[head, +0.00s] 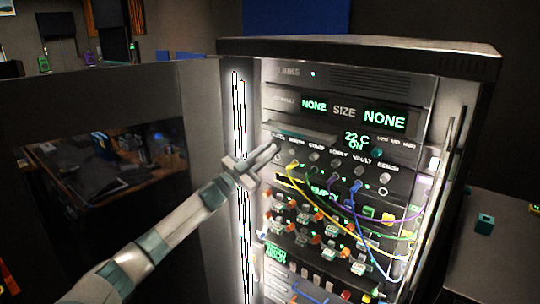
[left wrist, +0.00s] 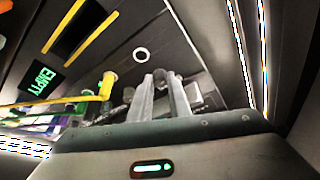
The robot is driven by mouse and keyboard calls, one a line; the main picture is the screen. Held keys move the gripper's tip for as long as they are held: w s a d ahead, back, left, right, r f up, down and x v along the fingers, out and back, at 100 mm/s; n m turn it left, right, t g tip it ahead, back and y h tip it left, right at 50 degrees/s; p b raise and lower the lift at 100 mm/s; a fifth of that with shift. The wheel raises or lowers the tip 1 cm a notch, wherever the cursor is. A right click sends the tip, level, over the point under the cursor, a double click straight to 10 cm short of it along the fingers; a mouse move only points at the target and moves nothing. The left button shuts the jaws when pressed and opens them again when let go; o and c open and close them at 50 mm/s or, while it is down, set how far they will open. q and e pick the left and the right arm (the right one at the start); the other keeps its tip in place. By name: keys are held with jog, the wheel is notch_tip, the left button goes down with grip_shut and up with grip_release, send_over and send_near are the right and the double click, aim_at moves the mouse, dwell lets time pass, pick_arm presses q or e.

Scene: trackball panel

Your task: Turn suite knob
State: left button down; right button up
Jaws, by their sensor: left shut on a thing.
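A tall equipment rack (head: 360,60) stands at the right of the head view, its front panel lit. A row of small knobs and sockets runs across it under small labels. My left gripper (head: 272,152) reaches from the lower left to the left end of this row. In the left wrist view, the two pale fingers (left wrist: 163,95) close around a small dark knob (left wrist: 159,74), which I take to be the suite knob; its label is too small to read surely. The fingers partly hide the knob, and its turn angle cannot be told. My right gripper is not in view.
Coloured patch cables (head: 330,200) hang across the panel right of and below my gripper. Several small switches lie lower down. A display (head: 384,118) reads NONE, and a smaller readout (head: 357,139) shows 22 C ON. An open rack door (head: 150,90) stands at the left.

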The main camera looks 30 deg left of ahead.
pick_arm(q)
jog(key=shift+a+m+g+h, duration=0.1)
jog(key=shift+m+g+h, duration=0.35)
jog(key=shift+m, duration=0.7)
jog(key=shift+a+m+g+h, duration=0.1)
jog(key=shift+m+g+h, duration=0.15)
jog(key=shift+m+h, duration=0.6)
jog(key=shift+m+y, duration=0.3)
jog(key=shift+m, duration=0.1)
jog(key=shift+d, duration=0.1)
jog(key=c, duration=1.7)
grip_release()
jog(key=shift+o, duration=0.2)
jog(key=shift+s, duration=0.1)
